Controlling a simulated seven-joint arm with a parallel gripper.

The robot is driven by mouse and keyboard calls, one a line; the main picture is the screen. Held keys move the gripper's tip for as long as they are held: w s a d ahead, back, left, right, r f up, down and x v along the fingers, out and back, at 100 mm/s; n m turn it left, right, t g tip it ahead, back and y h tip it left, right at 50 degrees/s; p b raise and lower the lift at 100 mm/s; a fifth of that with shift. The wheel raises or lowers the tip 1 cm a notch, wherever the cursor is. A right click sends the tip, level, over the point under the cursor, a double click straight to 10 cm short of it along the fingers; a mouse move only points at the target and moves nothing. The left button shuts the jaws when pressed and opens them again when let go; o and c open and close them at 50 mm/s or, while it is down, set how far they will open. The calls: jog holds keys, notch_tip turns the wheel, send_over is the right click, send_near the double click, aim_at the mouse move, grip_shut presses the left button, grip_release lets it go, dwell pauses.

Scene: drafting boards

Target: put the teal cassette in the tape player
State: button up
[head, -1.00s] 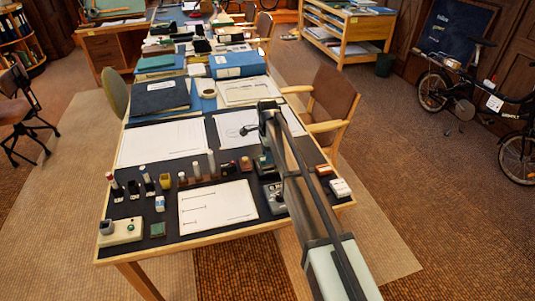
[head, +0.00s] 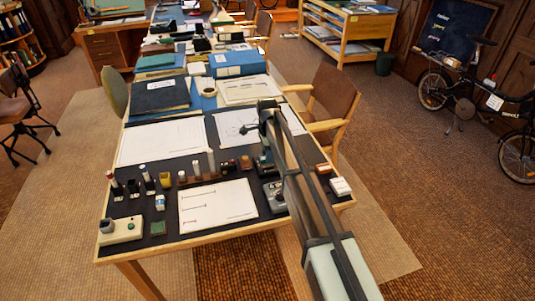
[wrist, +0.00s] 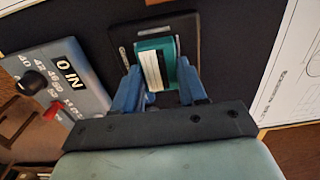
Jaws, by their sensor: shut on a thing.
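The teal cassette (wrist: 171,48), with a white label, is in the wrist view between the two blue fingers of my gripper (wrist: 159,76). The gripper is shut on it. Behind the cassette is a dark tape player (wrist: 190,31) with a rounded rim, and the cassette overlaps its middle. I cannot tell whether the cassette is inside the player or just above it. In the head view my gripper (head: 264,163) is low over the right part of the near desk, and my arm hides most of the player and cassette.
A grey box (wrist: 62,82) with a black knob and red switch stands close to the left of my gripper in the wrist view. White sheets (head: 217,203) lie on the dark desk top. A wooden rack (head: 205,178) and a small white box (head: 340,187) are nearby.

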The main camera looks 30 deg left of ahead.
jog(key=shift+f, duration=0.55)
dwell(0.8)
jog(key=o, duration=1.1)
jog(key=shift+o, duration=0.4)
jog(key=shift+o, duration=1.3)
jog(key=shift+r, duration=0.15)
jog(key=shift+r, duration=3.4)
